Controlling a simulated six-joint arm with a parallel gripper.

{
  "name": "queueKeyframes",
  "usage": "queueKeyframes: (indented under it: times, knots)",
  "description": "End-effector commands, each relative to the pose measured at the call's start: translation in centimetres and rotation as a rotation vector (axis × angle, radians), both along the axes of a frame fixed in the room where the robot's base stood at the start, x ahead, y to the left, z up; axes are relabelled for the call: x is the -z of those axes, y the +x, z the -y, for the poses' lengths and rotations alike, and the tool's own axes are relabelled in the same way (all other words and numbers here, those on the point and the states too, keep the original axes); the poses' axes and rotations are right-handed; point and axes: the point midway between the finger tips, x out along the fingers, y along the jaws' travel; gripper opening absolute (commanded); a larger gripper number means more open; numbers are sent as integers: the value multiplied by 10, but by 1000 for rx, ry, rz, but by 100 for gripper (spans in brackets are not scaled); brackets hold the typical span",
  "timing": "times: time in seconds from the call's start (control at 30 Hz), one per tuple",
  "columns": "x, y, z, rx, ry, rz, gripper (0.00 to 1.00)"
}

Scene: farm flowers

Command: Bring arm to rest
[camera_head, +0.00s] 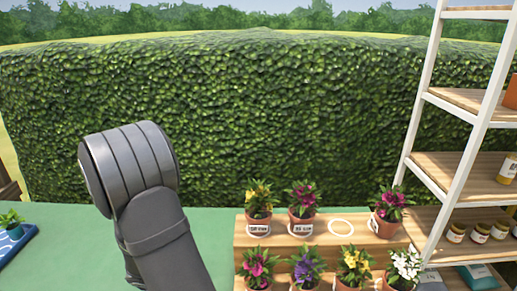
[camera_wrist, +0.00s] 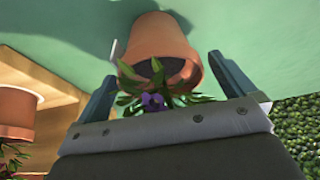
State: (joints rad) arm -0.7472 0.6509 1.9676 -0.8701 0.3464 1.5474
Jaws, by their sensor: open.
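My gripper (camera_wrist: 162,70) is open in the wrist view, with one finger on each side of a terracotta pot. This pot (camera_wrist: 158,40) holds dark soil and a leafy plant with a purple flower (camera_wrist: 153,101). There is a narrow gap at the right finger; contact at the left one is unclear. The wrist picture seems upside down, and the pot appears over or on the green surface. In the head view my arm (camera_head: 145,205) rises at left of centre, bent at its top. My gripper does not show there.
A stepped wooden stand (camera_head: 290,240) carries several potted flowers; its upper step has an empty white ring (camera_head: 341,227). A white-framed shelf (camera_head: 440,160) with jars stands at right. A green table (camera_head: 50,250) lies left, with a small plant (camera_head: 12,224) on a blue tray. A hedge (camera_head: 250,110) stands behind.

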Motion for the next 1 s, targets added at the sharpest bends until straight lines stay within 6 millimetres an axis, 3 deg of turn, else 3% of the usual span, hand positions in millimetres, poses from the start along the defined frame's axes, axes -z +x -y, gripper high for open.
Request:
queueKeyframes:
  times: [0.23,0.6,1.0]
  knots:
    - [33,12,0,-1,-2,-2,100]
    - [-12,12,-1,1,3,3,100]
    - [-18,12,7,0,0,1,100]
